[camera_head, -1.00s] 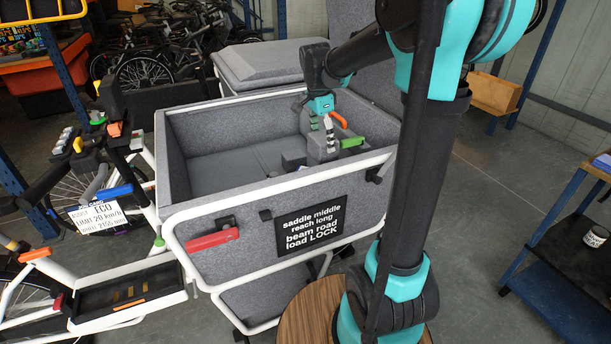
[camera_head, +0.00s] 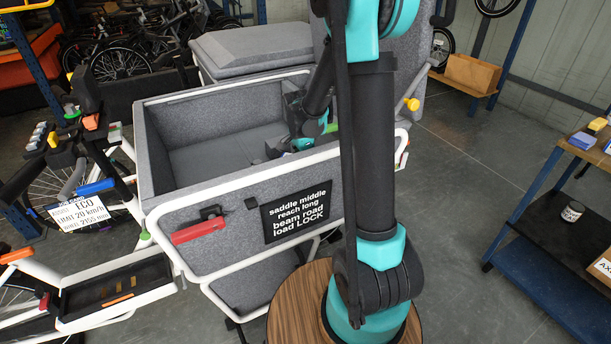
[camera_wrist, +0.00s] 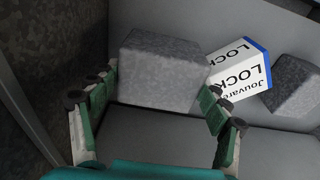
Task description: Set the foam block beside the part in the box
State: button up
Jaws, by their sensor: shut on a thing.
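The grey speckled foam block (camera_wrist: 160,68) is between the fingers of my gripper (camera_wrist: 161,84) in the wrist view, with a finger against each side. To its right is a white carton with a blue edge (camera_wrist: 240,72), printed "Jouvare LOCK", close beside the block. Another grey foam block (camera_wrist: 297,88) stands on the carton's far right side. In the head view my gripper (camera_head: 300,144) is down inside the grey felt-lined box (camera_head: 160,158), partly hidden by its front wall and my arm. The held block and the carton cannot be made out there.
The box has a white tube frame and a front sign (camera_head: 297,212). Its left part looks empty. A lidded grey box (camera_head: 250,62) stands behind it. A bike (camera_head: 110,285) is at left, a round wooden stool top (camera_head: 290,310) in front, and a blue-framed shelf (camera_head: 560,235) at right.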

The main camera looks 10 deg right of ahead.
jog(key=shift+f, duration=1.75)
jog(key=shift+f, duration=0.1)
jog(key=o, duration=0.8)
jog(key=shift+o, duration=0.2)
jog(key=r, duration=0.4)
jog(key=a+r, duration=0.1)
jog(key=r, duration=0.7)
jog(key=shift+s+a+r, duration=0.1)
jog(key=shift+s+a, duration=0.1)
